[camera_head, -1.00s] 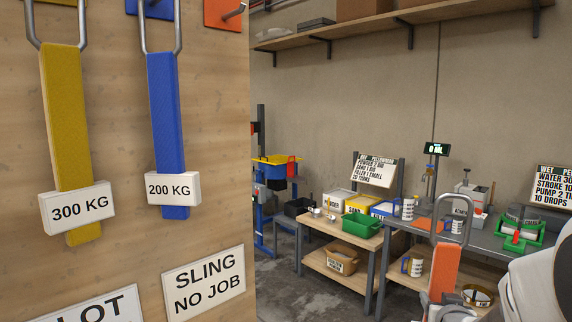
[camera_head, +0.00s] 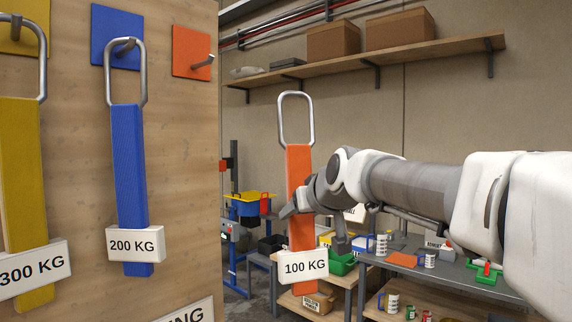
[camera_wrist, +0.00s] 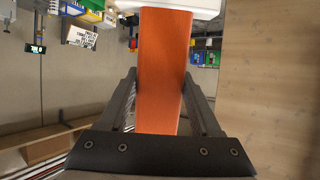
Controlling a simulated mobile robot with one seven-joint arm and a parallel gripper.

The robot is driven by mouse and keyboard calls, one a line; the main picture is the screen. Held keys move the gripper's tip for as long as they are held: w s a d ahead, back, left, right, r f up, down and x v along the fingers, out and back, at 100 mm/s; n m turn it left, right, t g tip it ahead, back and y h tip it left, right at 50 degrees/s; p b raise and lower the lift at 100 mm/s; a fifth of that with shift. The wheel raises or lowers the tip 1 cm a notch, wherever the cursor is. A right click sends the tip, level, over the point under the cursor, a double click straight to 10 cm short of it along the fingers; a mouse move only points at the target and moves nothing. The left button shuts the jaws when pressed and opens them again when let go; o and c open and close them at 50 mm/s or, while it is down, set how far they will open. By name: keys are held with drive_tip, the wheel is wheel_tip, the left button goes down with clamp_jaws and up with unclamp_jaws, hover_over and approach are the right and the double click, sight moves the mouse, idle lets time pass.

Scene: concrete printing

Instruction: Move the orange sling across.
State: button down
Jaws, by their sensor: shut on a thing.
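The orange sling (camera_head: 299,215) hangs upright in the air, with a metal loop (camera_head: 296,118) at its top and a white "100 KG" tag (camera_head: 303,267) near its lower end. My gripper (camera_head: 298,205) is shut on the sling's orange strap, below the loop. In the wrist view the strap (camera_wrist: 163,70) runs between the two fingers, and the tag (camera_wrist: 185,8) shows at the top edge. The sling is to the right of the wooden board. An orange plate with a bare hook (camera_head: 191,52) is on the board's upper right.
The blue "200 KG" sling (camera_head: 130,165) and yellow "300 KG" sling (camera_head: 20,165) hang on the board. Behind the sling are a workbench (camera_head: 455,267) with cups and tools, and a high wall shelf (camera_head: 440,50) with boxes.

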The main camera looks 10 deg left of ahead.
drive_tip(key=s+a+r+n+g+y, duration=0.25)
drive_tip(key=s+a+r, duration=0.45)
drive_tip(key=s+r, duration=0.35)
drive_tip(key=w+a+f+p, duration=0.2)
drive_tip(key=w+a+p, duration=0.2)
drive_tip(key=a+p, duration=0.3)
drive_tip(key=shift+w+a+f+n+p, duration=0.25)
drive_tip(key=shift+a+f+n+p, duration=0.1)
drive_tip(key=shift+a, duration=0.7)
idle(0.6)
